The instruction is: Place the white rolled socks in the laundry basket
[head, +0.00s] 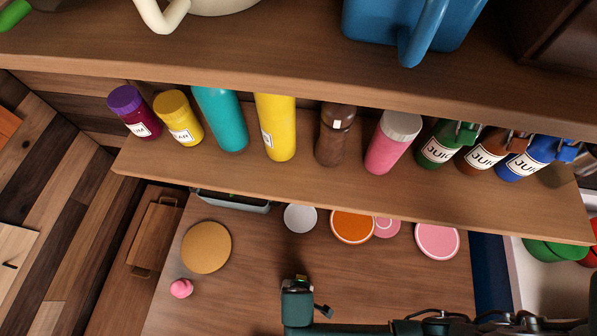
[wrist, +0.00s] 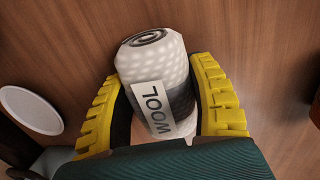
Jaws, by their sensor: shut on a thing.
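The white rolled socks (wrist: 150,62) show in the wrist view as a pale knitted roll with a spiral end, a grey lower part and a label reading WOOL. My gripper (wrist: 157,75) is shut on them, with a yellow ridged finger on each side. Wooden surface shows behind them. In the head view my dark green arm reaches over the wooden tabletop at the bottom, and the socks and fingers cannot be made out there. No laundry basket is clearly seen. A grey-green container (head: 262,208) is mostly hidden under the shelf, and I cannot tell what it is.
A shelf (head: 230,178) with several bottles and jars overhangs the table's back. On the tabletop (head: 245,290) are a tan disc (head: 206,247), a small pink object (head: 181,288), a white disc (head: 300,217), an orange dish (head: 352,226) and a pink dish (head: 437,240). The front middle is fairly clear.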

